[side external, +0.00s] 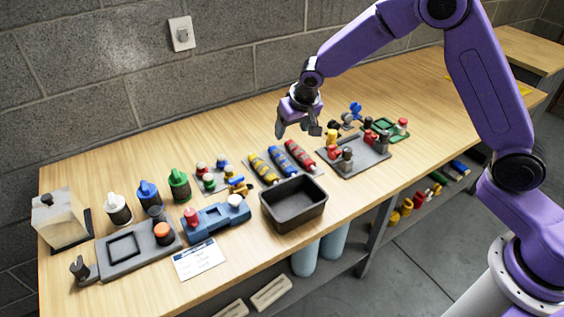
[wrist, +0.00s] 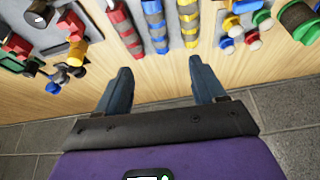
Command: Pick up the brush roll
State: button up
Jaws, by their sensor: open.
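Three banded rolls lie side by side on a grey mat (side external: 316,172) in the middle of the table: one yellow (side external: 262,168), one blue (side external: 284,161) and one red (side external: 299,156). I cannot tell for sure which thing is the brush roll; these rolls look closest to it. The wrist view shows the red roll (wrist: 125,29), the blue roll (wrist: 155,27) and the yellow roll (wrist: 188,24) beyond my fingertips. My gripper (side external: 298,128) is open and empty above the table, behind the rolls. It also shows in the wrist view (wrist: 160,77).
A black bin (side external: 294,215) stands in front of the rolls. A grey tray (side external: 372,158) with red and dark parts lies to the right. Bare wood lies behind the rolls.

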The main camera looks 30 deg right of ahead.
send_over(283, 158)
jog(key=s, duration=0.2)
jog(key=f, duration=1)
jog(key=shift+a+f, duration=0.2)
jog(key=shift+a, duration=0.15)
jog(key=shift+x, duration=2.6)
jog(key=shift+s+d, duration=0.1)
jog(key=shift+d, duration=0.05)
jog(key=c, duration=1.2)
